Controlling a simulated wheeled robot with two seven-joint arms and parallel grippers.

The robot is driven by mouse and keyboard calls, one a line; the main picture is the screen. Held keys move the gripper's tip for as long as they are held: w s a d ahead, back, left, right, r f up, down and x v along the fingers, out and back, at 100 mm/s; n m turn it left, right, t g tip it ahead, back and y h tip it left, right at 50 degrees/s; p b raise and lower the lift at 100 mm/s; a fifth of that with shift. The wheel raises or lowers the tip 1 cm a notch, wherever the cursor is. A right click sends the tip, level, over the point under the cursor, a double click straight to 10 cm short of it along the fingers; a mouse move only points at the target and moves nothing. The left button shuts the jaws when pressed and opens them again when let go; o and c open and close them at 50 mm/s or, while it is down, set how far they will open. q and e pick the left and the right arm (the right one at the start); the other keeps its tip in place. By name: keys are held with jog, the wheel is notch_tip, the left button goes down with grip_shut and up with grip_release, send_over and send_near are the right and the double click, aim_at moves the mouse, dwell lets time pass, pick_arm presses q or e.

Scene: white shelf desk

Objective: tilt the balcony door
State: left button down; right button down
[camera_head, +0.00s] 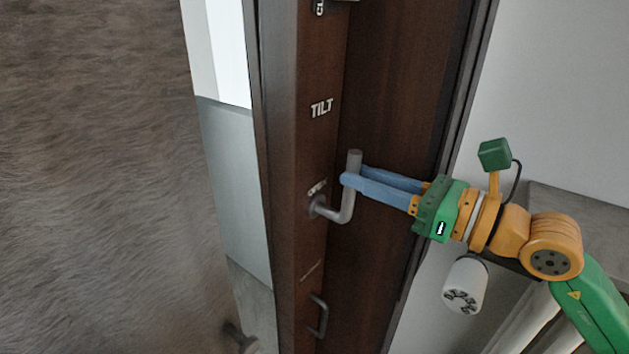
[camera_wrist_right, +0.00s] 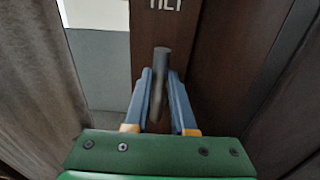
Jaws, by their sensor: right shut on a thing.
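The balcony door (camera_head: 390,90) is dark brown wood and stands tilted across the middle of the head view. Its edge strip carries the word TILT (camera_head: 321,108), with another label cut off at the top. The grey L-shaped door handle (camera_head: 346,209) sits below TILT, its lever pointing up. My right gripper (camera_head: 353,172) comes from the right and is shut on the upper part of that lever. In the right wrist view the handle (camera_wrist_right: 160,75) stands between the two blue fingers, below the partly cut-off TILT label. My left gripper is not in view.
A smaller grey pull handle (camera_head: 319,316) is lower on the door strip. A furry grey-brown surface (camera_head: 95,180) fills the left. A pale wall (camera_head: 560,90) is on the right, with a grey ledge (camera_head: 590,205) and a white cylinder (camera_head: 465,284) below my right arm.

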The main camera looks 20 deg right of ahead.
jog(key=shift+b+v, duration=1.3)
jog(key=shift+b, duration=0.35)
jog(key=c, duration=1)
grip_release()
jog(key=shift+d+r, duration=0.15)
jog(key=o, duration=0.6)
jog(key=shift+s+d, duration=0.4)
jog(key=shift+s, duration=0.05)
jog(key=shift+w+a, duration=0.25)
jog(key=shift+s, duration=0.1)
